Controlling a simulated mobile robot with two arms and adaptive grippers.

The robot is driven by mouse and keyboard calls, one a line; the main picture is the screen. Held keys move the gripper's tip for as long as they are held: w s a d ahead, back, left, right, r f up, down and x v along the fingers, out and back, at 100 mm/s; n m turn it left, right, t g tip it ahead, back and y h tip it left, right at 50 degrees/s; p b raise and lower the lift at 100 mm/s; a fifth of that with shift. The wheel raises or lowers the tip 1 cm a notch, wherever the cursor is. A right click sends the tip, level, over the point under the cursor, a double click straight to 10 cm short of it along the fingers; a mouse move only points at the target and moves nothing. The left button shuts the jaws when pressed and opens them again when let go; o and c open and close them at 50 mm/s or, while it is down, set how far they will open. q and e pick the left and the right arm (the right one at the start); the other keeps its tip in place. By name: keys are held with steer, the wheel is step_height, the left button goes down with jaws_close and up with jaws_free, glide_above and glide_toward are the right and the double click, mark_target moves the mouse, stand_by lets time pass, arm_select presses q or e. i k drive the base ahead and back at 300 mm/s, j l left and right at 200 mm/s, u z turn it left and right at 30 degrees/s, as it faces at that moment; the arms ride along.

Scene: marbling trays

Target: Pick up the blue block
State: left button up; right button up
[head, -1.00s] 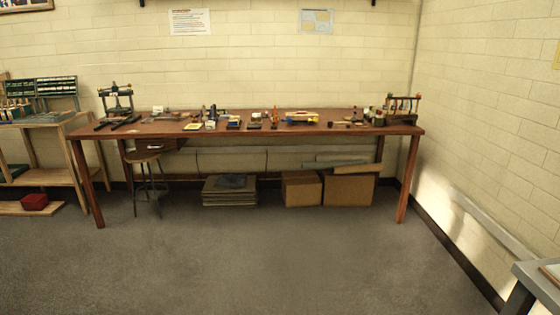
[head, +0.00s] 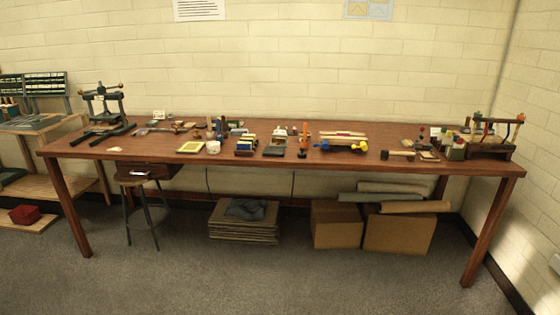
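A long brown wooden table (head: 130,169) stands against the back wall with many small items on top. I cannot make out a clear single blue block at this distance. Blue shows on a small blue-and-yellow item (head: 345,147) right of the middle, near the front edge. Blue also shows on a small stack with white and yellow parts (head: 246,145) near the middle. Neither of my grippers is in view.
A dark press (head: 104,108) stands at the table's left end and a wooden frame (head: 490,135) at its right end. A stool (head: 142,205), stacked boards (head: 243,230) and cardboard boxes (head: 400,232) are underneath. The floor (head: 180,285) in front is clear.

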mark_target(240, 145)
steer(key=i+l+u, duration=0.15)
steer(key=i, duration=0.15)
steer(key=i+l+u, duration=0.2)
steer(key=i+l+z, duration=0.1)
steer(key=i, duration=0.55)
steer(key=i+l+z, duration=0.1)
steer(key=i+l, duration=0.15)
steer(key=i, duration=0.45)
